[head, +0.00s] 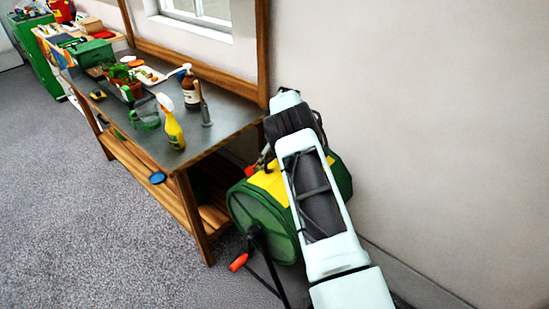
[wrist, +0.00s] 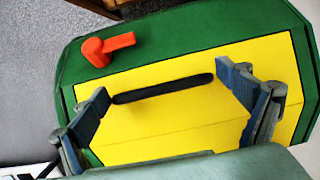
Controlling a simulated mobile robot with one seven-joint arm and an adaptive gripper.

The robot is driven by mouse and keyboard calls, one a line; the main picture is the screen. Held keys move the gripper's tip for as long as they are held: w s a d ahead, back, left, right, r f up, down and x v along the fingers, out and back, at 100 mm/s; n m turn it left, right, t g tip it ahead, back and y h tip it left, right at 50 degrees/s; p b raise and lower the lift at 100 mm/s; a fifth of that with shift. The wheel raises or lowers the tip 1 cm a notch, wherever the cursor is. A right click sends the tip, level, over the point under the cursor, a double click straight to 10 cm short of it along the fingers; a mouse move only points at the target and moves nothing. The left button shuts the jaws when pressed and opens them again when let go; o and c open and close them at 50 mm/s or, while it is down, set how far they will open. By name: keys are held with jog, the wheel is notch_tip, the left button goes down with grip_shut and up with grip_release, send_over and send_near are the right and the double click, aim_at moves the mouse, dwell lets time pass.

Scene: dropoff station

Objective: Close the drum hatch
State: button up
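The drum (head: 262,222) is a green barrel lying on a stand beside the workbench, with a yellow hatch (head: 268,181) on its upper side. In the wrist view the yellow hatch (wrist: 175,125) fills the middle, framed by green drum wall (wrist: 190,32). A black bar-shaped handle (wrist: 163,88) crosses the hatch. An orange-red latch (wrist: 105,48) sits by its upper left edge. The hatch looks flat against the drum; I cannot tell whether a gap remains. My gripper (wrist: 168,95) is open over it, one finger near each end of the handle, holding nothing. My arm hides part of the drum in the head view.
A workbench (head: 222,126) stands left of the drum, with a spray bottle (head: 171,124), a brown pump bottle (head: 191,90) and a green watering can (head: 146,114) on it. The drum's crank has an orange grip (head: 238,262). A wall is behind; open carpet lies left.

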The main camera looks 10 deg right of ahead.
jog(key=shift+d+r, duration=0.1)
jog(key=shift+r, duration=0.05)
jog(key=v, duration=1.1)
jog(key=shift+r, duration=0.35)
